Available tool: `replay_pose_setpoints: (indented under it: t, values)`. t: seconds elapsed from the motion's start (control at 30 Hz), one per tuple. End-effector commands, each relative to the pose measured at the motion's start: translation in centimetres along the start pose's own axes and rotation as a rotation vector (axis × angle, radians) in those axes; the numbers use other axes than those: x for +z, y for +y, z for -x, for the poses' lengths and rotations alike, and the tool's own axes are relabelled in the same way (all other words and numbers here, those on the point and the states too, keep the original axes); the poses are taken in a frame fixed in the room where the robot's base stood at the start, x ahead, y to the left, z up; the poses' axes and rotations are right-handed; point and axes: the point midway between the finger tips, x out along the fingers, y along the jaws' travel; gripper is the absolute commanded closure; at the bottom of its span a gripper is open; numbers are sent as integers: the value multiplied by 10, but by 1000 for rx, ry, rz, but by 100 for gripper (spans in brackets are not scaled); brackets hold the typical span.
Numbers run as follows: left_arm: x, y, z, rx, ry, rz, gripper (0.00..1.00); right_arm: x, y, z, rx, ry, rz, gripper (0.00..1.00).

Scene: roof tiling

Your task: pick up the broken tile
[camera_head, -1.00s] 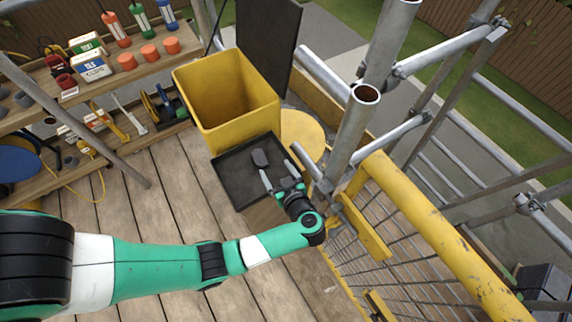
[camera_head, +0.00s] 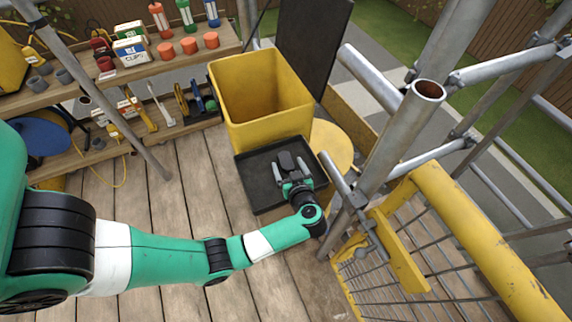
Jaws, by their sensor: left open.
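A small dark grey piece, apparently the broken tile (camera_head: 286,159), lies in a shallow black tray (camera_head: 257,187) in front of the yellow bin. My left gripper (camera_head: 292,168) is open above the tray, its two light grey fingers apart. In the picture one finger is on each side of the piece's near part. I cannot tell whether the fingers touch it or are still above it. The near right part of the tray is hidden by my left gripper and wrist. My right gripper is not in view.
The yellow bin (camera_head: 262,92) stands just behind the tray. Scaffold tubes (camera_head: 392,150) and a yellow mesh guard (camera_head: 400,245) stand close on the right of my left wrist. Shelves (camera_head: 160,60) with tools and boxes are at the upper left. Plank floor (camera_head: 185,195) is clear left of the tray.

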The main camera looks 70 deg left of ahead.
Motion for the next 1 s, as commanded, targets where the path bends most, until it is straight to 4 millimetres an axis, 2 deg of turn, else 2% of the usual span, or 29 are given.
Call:
replay_pose_setpoints:
  t: [0.03,0.2,0.43,0.47,0.9,0.93,1.0]
  values:
    - [9,-1,-14,-4,0,4,12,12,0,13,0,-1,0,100]
    - [6,-1,-35,-2,-1,1,12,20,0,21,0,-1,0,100]
    - [2,0,-36,0,-1,-1,12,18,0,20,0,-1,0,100]
    - [2,0,-36,0,-1,-1,16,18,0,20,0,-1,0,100]
    - [3,0,-36,0,-1,0,95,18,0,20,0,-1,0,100]
    - [3,0,-36,0,-1,0,100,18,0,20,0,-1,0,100]
    - [3,0,-36,0,-1,0,100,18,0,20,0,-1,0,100]
